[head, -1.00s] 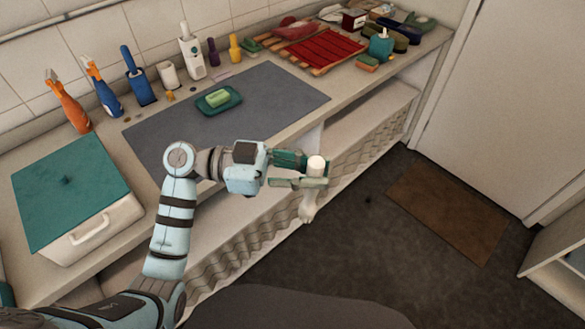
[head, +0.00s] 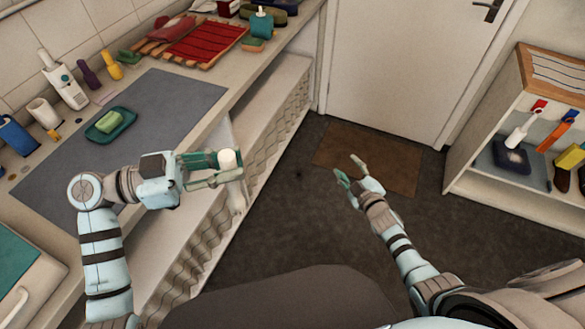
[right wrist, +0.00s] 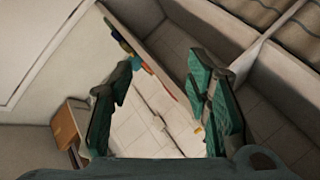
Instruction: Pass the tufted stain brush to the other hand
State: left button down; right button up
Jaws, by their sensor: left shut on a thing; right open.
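My left gripper (head: 237,167) is shut on the tufted stain brush (head: 229,160), over the front edge of the counter. The brush has a round white end above the fingers, and a pale part hangs below them. Its grasped middle is hidden by the fingers. My right gripper (head: 349,170) is open and empty above the floor, to the right of the left gripper and well apart from the brush. In the right wrist view its two green fingers (right wrist: 163,105) stand wide apart with nothing between them. I cannot make out the brush in that view.
The counter holds a grey mat (head: 165,90), a green soap dish (head: 110,125), bottles along the wall and a red slatted rack (head: 203,42). A low shelf unit (head: 480,165) with brushes stands at right. The space between my grippers is clear above the dark floor.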

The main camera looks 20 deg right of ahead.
jog(key=w+a+r+n+t+y, duration=0.2)
jog(key=r+n, duration=0.2)
jog(key=r, duration=0.3)
jog(key=w+a+r+n+t+y, duration=0.2)
jog(key=w+a+r+n+y, duration=0.15)
jog(key=r, duration=0.35)
jog(key=s+a+r+n+g+y, duration=0.35)
jog(key=a+r+n+y, duration=0.35)
jog(key=r+n+y, duration=0.45)
jog(key=n+g, duration=1.7)
jog(key=n, duration=0.9)
send_near(228, 188)
jog(key=shift+t+y, duration=0.4)
jog(key=shift+t, duration=0.05)
jog(key=a, duration=0.3)
jog(key=a+f, duration=0.1)
jog(key=a, duration=0.6)
jog(key=shift+s+f, duration=0.15)
jog(key=shift+s, duration=0.1)
